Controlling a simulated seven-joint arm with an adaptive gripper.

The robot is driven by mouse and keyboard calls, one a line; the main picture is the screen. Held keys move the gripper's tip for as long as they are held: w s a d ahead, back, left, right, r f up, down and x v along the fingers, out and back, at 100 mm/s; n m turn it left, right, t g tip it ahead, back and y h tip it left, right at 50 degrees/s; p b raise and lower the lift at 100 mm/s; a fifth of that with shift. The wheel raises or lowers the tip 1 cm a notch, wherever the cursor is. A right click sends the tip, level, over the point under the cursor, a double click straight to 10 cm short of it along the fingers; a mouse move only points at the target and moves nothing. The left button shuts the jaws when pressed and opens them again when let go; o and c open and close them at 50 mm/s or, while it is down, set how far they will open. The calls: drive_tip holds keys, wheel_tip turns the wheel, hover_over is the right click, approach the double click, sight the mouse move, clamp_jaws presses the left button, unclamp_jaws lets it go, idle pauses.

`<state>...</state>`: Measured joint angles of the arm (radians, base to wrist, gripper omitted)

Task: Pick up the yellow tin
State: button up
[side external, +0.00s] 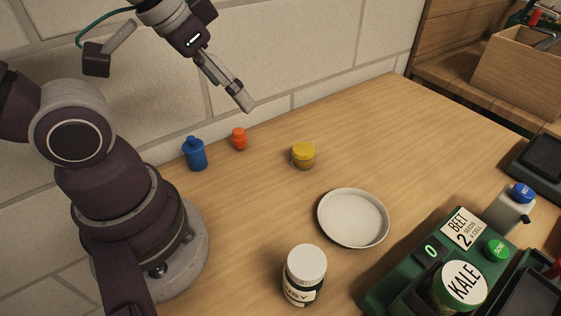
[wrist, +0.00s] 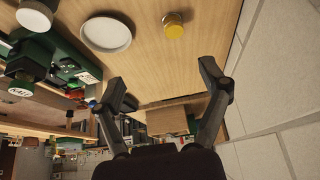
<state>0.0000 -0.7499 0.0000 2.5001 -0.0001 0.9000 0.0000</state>
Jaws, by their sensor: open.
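The yellow tin (side external: 303,155) is small and round and stands upright on the wooden table, behind the white dish. It also shows in the wrist view (wrist: 174,28), near the top edge. My gripper (side external: 248,105) is above the table, up and to the left of the tin in the side view, and apart from it. In the wrist view my gripper (wrist: 163,78) has its two fingers wide apart with nothing between them.
A blue bottle (side external: 194,154) and an orange bottle (side external: 239,139) stand near the wall. A white dish (side external: 325,232) and a white-lidded jar (side external: 305,275) are in front of the tin. A green seed station (side external: 395,282) is at the lower right.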

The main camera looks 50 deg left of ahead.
drive_tip(key=m+g, duration=0.6)
drive_tip(key=m, duration=0.7)
hover_over(303, 148)
wheel_tip(303, 148, down, 9)
wheel_tip(303, 148, down, 11)
drive_tip(key=shift+r, duration=0.1)
drive_tip(key=shift+c, duration=0.4)
drive_tip(key=c, duration=1.2)
